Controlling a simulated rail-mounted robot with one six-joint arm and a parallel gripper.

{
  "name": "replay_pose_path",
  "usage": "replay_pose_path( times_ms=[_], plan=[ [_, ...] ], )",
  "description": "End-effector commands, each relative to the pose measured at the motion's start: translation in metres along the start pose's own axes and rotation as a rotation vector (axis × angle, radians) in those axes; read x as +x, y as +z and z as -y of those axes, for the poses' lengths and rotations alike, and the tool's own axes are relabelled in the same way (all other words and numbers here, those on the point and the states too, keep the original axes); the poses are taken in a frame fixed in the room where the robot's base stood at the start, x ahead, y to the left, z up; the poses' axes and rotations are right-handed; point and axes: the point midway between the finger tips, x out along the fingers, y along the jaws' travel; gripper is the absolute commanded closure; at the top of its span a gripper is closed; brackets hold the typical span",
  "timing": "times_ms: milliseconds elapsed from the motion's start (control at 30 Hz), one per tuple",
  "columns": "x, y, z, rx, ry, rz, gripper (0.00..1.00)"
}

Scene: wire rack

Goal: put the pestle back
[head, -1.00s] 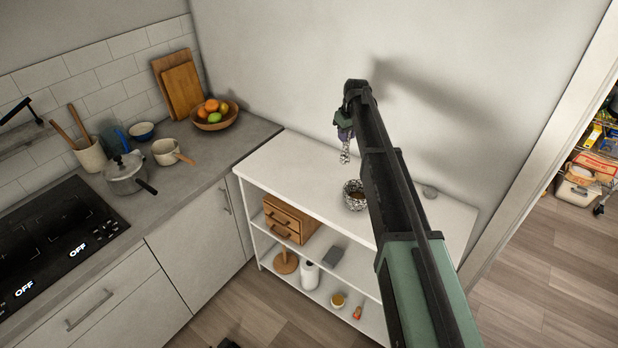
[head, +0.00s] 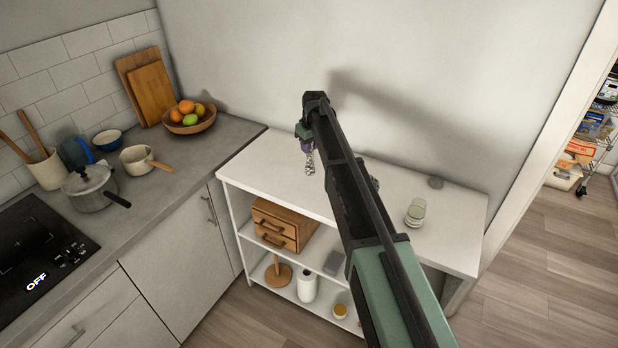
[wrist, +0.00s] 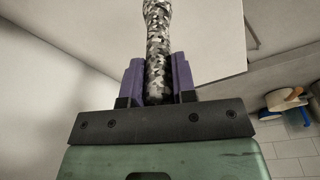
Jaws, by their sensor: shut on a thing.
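The pestle (head: 310,163) has a black, white and grey speckled surface. It hangs, roughly upright, from my gripper (head: 307,143) above the back left part of the white rack top (head: 265,165). In the wrist view the pestle (wrist: 159,40) is clasped between the two purple fingers of my gripper (wrist: 158,75), and its far end runs out of the frame at the top. The speckled mortar is mostly hidden behind my arm; only a small sliver (head: 374,184) that may be its rim shows at the arm's right side.
A pale glass jar (head: 415,212) and a small grey disc (head: 435,183) stand on the right of the rack top. A wooden drawer box (head: 280,226) is on the shelf below. The counter (head: 165,160) with pots and a fruit bowl (head: 189,120) adjoins at left.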

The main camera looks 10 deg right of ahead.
Motion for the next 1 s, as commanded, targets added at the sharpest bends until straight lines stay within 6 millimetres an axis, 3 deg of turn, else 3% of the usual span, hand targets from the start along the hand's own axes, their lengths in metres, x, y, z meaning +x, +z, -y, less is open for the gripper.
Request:
replay_pose_path(
  times_ms=[33, 200, 400, 800, 833, 967, 1000],
  plan=[
    [0.016, 0.002, 0.000, 0.000, 0.000, 0.000, 1.00],
    [0.015, 0.002, 0.000, 0.000, 0.000, 0.000, 1.00],
    [0.057, 0.008, 0.000, 0.000, 0.000, 0.000, 1.00],
    [0.058, 0.009, 0.000, 0.000, 0.000, 0.000, 1.00],
    [0.056, 0.008, 0.000, 0.000, 0.000, 0.000, 0.70],
    [0.056, 0.008, 0.000, 0.000, 0.000, 0.000, 0.50],
    [0.056, 0.008, 0.000, 0.000, 0.000, 0.000, 0.49]
  ],
)
